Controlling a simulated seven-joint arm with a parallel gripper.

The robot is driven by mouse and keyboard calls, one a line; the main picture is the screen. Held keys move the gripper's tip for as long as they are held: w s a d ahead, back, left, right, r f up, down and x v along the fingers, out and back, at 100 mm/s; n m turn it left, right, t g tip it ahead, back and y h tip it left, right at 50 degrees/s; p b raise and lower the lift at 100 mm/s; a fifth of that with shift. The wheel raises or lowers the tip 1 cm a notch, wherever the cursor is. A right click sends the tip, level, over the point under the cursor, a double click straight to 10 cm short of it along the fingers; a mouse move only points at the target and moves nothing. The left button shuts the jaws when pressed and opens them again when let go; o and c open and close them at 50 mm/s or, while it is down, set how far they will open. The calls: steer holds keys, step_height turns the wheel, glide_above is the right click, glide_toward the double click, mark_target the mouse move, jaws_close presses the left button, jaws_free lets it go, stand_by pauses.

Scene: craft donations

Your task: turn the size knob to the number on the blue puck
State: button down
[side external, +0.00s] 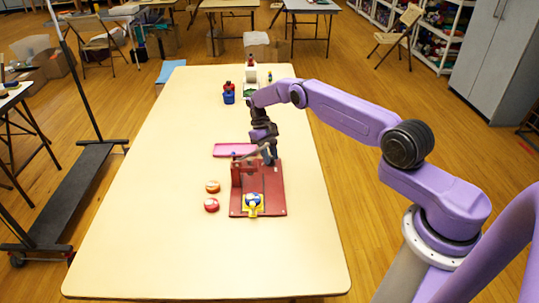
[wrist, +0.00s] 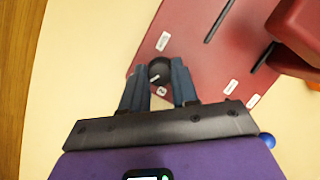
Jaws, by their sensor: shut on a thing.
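The dark red machine base (side external: 275,205) lies on the table, with an upright red part (side external: 240,178) on it. The blue puck (side external: 253,199), with white on top, sits on a yellow holder at the base's front; its number is too small to read. The black size knob (wrist: 160,69) is on the base near one corner, with a light pointer mark. Small white labels (wrist: 163,41) are near it; their print is not clear. My gripper (wrist: 160,77) is shut on the knob, one finger each side. In the side external view my gripper (side external: 270,158) partly hides that back corner.
An orange puck (side external: 212,186) and a red puck (side external: 211,205) lie left of the base. A pink tray (side external: 228,150) lies behind it. Blue and red containers (side external: 228,96) stand farther back. The table's front and left are clear.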

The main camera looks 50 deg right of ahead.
stand_by(0.5)
steer(key=c, duration=0.9)
jaws_free()
steer(key=shift+o, duration=0.2)
steer(key=shift+v, duration=2.35)
step_height(320, 180, up, 7)
steer(key=shift+r, duration=0.15)
